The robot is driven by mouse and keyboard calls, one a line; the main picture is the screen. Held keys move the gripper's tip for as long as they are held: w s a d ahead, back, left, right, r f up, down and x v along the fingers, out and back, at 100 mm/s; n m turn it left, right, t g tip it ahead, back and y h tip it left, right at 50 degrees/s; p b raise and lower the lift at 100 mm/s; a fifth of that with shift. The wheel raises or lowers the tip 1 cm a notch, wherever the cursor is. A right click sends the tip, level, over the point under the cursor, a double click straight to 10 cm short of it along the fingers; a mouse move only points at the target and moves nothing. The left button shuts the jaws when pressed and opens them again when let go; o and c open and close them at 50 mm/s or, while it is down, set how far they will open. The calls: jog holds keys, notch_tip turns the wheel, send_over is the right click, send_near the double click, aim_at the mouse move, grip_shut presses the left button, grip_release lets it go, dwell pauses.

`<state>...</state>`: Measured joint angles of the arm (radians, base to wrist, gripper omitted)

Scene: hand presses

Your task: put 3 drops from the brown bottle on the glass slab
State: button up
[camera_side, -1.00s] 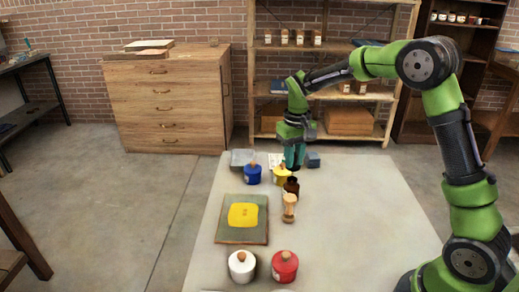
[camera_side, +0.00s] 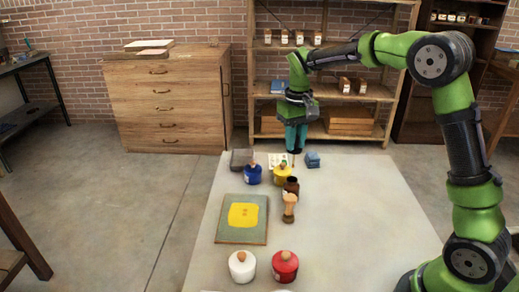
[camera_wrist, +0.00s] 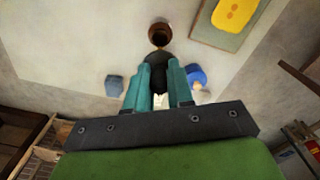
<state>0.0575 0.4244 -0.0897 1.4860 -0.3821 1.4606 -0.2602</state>
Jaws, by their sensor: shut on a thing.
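My gripper (camera_side: 296,143) is near the far edge of the table in the side view, pointing down. Its teal fingers (camera_wrist: 160,98) are shut on a small dark thing (camera_wrist: 158,65), mostly hidden between them, so I cannot tell its full shape. The brown bottle (camera_side: 291,185) stands upright on the table, nearer the side camera than my gripper and apart from it. The glass slab (camera_side: 228,233) lies flat at the left of the table. A yellow patch (camera_side: 243,214) covers its middle; it also shows in the wrist view (camera_wrist: 234,12).
A pale wooden-handled tool (camera_side: 289,208) stands right in front of the bottle. The table's right side is clear.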

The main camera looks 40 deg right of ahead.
jog(key=w+a+f+n, duration=0.1)
jog(key=a+f, duration=0.2)
jog(key=a, duration=1.4)
notch_tip(320, 180, down, 6)
jog(key=m, duration=0.1)
jog(key=shift+w, duration=0.35)
jog(key=shift+d+f, duration=0.15)
jog(key=shift+f, duration=0.5)
dwell(1.1)
jog(key=shift+r, duration=0.1)
notch_tip(320, 180, up, 7)
dwell(0.8)
dwell(0.6)
